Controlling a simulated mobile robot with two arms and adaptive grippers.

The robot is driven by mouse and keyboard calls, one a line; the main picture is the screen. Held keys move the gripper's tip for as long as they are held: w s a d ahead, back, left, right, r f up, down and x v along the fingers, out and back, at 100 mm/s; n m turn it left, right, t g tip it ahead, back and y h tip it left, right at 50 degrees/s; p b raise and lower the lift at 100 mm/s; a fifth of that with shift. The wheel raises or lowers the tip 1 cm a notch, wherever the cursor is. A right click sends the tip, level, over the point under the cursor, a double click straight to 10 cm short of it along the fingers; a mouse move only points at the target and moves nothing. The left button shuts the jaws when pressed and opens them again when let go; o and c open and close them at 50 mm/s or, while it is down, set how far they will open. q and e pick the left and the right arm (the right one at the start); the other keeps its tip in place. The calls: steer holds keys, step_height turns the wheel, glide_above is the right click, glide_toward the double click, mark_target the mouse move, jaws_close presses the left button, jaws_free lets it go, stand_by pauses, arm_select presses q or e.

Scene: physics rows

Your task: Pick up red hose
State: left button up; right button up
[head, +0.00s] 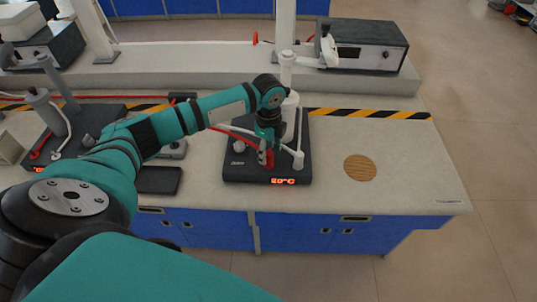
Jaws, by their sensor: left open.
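My left gripper (265,150) is open and points down over the dark hotplate station (235,172), which has a glowing red display at its front. A short red piece (270,158), apparently the red hose, shows right at the fingertips. I cannot tell whether the fingers touch it. White tubing (243,133) runs behind my left wrist to a white column (290,105) on the station. My left gripper and wrist hide part of the station and the hose. My right gripper is not in view.
A round wooden disc (360,168) lies right of the station, with clear bench around it. A second dark station (75,115) with red and white tubing stands left. A grey instrument box (370,46) sits on the raised shelf (200,78) behind. Striped tape (370,113) crosses the bench.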

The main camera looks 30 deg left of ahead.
arm_select(q)
steer(key=shift+f, duration=1.1)
jaws_close()
steer(key=shift+r, duration=0.15)
steer(key=shift+w+r+b, duration=0.1)
steer(key=shift+r+b, duration=0.2)
steer(key=shift+r, duration=0.3)
step_height(320, 180, up, 2)
steer(key=shift+a+r+b, duration=0.1)
steer(key=shift+a+b, duration=0.05)
steer(key=shift+b, duration=0.3)
steer(key=s+a+r+p, duration=0.3)
steer(key=s+a+r, duration=0.3)
steer(key=s+a, duration=0.4)
steer(key=shift+s, duration=1.1)
